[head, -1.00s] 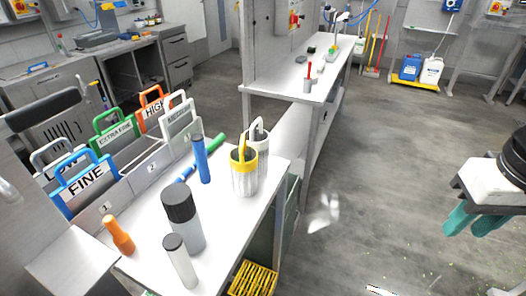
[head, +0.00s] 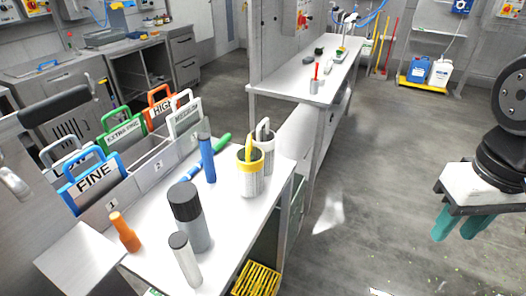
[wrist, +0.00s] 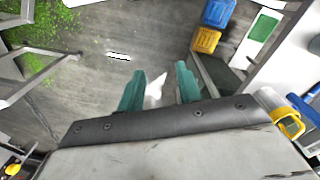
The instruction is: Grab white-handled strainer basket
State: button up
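The white-handled strainer basket (head: 268,151) stands upright on the white bench, right behind the yellow-handled basket (head: 250,178), which hides much of its body. Its white handle rises above the rim. My gripper (head: 458,230) hangs over the floor at the right of the head view, well apart from the bench and empty. Its two teal fingers are spread, with floor between them in the wrist view (wrist: 160,75). The yellow-handled basket also shows at the right edge of the wrist view (wrist: 291,125).
On the bench (head: 150,251) stand a large grey bottle (head: 190,218), a white bottle (head: 185,262), an orange bottle (head: 124,232) and a blue cylinder (head: 207,160). Labelled sorting frames (head: 95,178) line its left. A yellow crate (head: 256,280) sits below. Floor between bench and gripper is clear.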

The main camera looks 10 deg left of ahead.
jog(key=w+a+f+t+h, duration=0.1)
jog(key=w+a+f, duration=0.1)
jog(key=w, duration=0.5)
jog(key=w+a+f+t, duration=0.2)
jog(key=w, duration=0.4)
jog(key=m+t+y, duration=0.6)
jog(key=m+y, duration=0.2)
jog(key=y, duration=0.1)
send_near(264, 123)
jog(key=w+a+f, duration=0.1)
jog(key=w, duration=0.2)
jog(key=x, duration=0.5)
jog(key=s+x, duration=0.1)
jog(key=x, duration=0.1)
jog(key=shift+w+a+f, duration=0.3)
jog(key=shift+a+f, duration=0.15)
jog(key=shift+a, duration=0.1)
jog(key=shift+c, duration=0.3)
grip_shut()
